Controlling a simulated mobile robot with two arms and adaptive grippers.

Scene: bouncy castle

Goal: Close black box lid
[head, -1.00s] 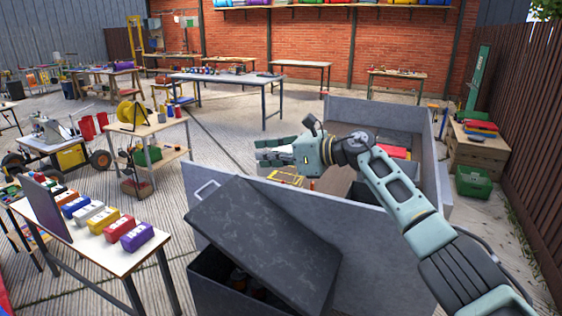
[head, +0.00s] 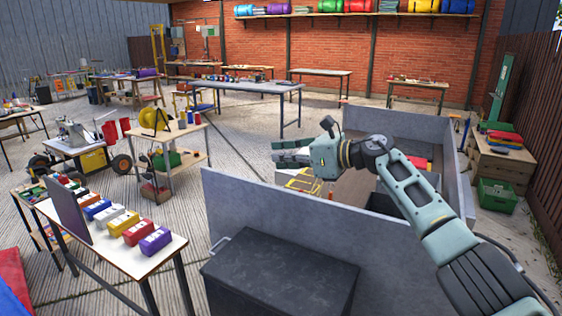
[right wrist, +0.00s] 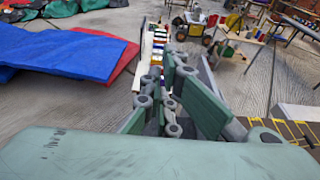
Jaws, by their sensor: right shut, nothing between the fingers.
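The black box (head: 232,296) stands at the lower middle of the head view, in front of the grey panel wall. Its dark lid (head: 285,268) lies flat over the top, and no gap shows along the visible edge. A light metal handle (head: 220,245) shows at the box's left end. My right gripper (head: 278,152) is shut and empty, held in the air above and beyond the box, apart from the lid. Its fingers also show in the right wrist view (right wrist: 168,90). My left gripper is not in view. The inside of the box is hidden.
A grey-walled enclosure (head: 235,205) stands just behind the box, under my right arm. A table (head: 165,253) with several coloured blocks is to the left. A crate (head: 497,196) sits at the far right. Blue and red mats (right wrist: 60,55) lie on the floor in the right wrist view.

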